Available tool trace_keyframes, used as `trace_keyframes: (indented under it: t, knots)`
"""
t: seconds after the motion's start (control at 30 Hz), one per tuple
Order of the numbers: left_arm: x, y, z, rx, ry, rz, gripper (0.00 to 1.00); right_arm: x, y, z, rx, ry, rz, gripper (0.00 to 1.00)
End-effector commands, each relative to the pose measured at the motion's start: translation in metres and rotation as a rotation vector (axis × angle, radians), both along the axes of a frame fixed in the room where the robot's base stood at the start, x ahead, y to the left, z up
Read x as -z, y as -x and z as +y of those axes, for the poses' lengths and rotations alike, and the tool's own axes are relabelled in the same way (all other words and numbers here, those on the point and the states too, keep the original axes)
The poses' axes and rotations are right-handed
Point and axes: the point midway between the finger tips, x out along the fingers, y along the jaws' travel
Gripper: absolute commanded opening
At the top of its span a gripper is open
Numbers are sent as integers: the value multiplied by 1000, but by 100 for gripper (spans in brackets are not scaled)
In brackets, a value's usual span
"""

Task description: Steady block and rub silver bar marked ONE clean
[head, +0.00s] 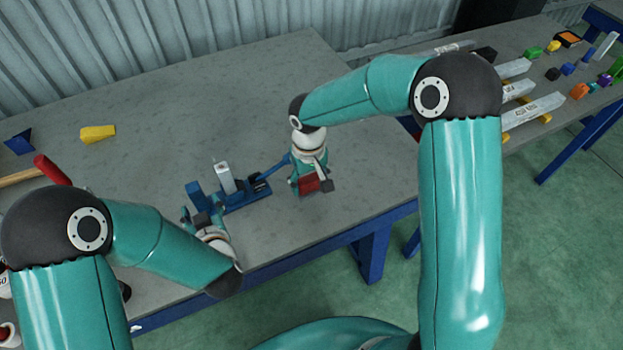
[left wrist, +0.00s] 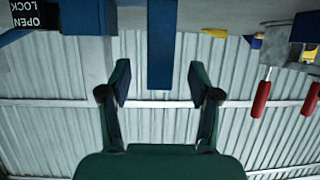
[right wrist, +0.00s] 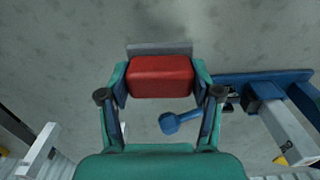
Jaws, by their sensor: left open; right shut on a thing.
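A silver bar (head: 225,178) stands upright in a blue clamp fixture (head: 246,199) on the grey bench; I cannot read a mark on it. The right wrist view shows the bar (right wrist: 288,132) at the right. My left gripper (head: 200,213) is open at the fixture's left end, its fingers apart on either side of a blue upright block (left wrist: 160,50); I cannot tell whether they touch it. My right gripper (head: 313,180) is shut on a red block (right wrist: 160,77) with a grey pad (right wrist: 158,48), right of the fixture and apart from the bar.
A blue lever (right wrist: 180,122) sticks out from the fixture towards my right gripper. A yellow piece (head: 97,133), a blue piece (head: 20,142) and a red-headed tool (head: 52,169) lie at left. A second bench at right holds labelled bars (head: 532,109) and coloured blocks. The bench behind is clear.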

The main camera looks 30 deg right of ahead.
Motion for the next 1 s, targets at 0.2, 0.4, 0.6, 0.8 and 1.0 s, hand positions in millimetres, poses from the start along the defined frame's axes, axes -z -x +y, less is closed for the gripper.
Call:
trace_keyframes:
  t: [0.2, 0.4, 0.6, 0.8, 1.0]
  knots:
    - [13, -29, 3, -4, 1, 0, 62, 2, -1, 1, -2, 0, 0, 24]
    - [20, -46, 3, -3, 1, 0, 62, 4, -1, 1, -3, 0, -1, 24]
    - [22, -51, 4, -2, 0, 1, 62, 4, -1, 1, -3, 0, -1, 24]
    - [22, -51, 4, -2, 0, 1, 62, 4, -1, 1, -3, 0, -1, 24]
    - [21, -51, 4, -2, 0, 1, 36, 4, -1, 1, -3, 0, -1, 24]
